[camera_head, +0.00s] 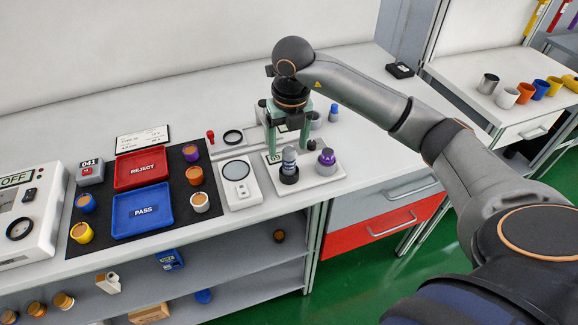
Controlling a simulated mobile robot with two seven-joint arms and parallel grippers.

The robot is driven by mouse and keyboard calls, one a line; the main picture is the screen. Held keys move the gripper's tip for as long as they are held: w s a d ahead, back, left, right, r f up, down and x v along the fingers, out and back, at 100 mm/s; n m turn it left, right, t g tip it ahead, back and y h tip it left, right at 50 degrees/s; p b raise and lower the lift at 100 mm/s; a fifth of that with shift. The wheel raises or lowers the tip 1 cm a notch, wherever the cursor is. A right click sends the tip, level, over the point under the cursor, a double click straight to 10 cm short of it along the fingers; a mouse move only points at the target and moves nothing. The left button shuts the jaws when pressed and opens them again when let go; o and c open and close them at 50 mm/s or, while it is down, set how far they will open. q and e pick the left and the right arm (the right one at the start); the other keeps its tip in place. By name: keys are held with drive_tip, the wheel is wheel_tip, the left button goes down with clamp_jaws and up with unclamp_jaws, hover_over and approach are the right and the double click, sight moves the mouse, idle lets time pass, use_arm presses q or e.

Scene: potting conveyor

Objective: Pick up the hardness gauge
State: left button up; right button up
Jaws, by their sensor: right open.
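The hardness gauge (289,162) appears to be the small grey cylinder with a dark band, standing upright in a black round base on a white plate (318,182). I cannot read a label on it. My right gripper (288,146) points down over the plate with its pale green fingers apart. The gauge's top shows below and between the fingers. I cannot tell whether either finger touches it. My left gripper is not in view.
A purple-topped piece (327,160) stands close right of the gauge. A white device with a round face (238,180) lies to the left. Beyond are a blue PASS tray (143,226), a red REJECT tray (128,183) and several potted cups on a dark mat (178,164).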

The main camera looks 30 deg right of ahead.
sight(289, 159)
drive_tip(key=shift+w+d+f+p, duration=0.15)
drive_tip(key=shift+f+p, duration=0.05)
drive_tip(key=shift+f, duration=1.35)
drive_tip(key=shift+w+d+f+p, duration=0.15)
drive_tip(key=shift+f+p, duration=0.05)
drive_tip(key=shift+f, duration=1.35)
drive_tip(key=shift+c, duration=0.3)
clamp_jaws()
drive_tip(key=shift+r, duration=0.1)
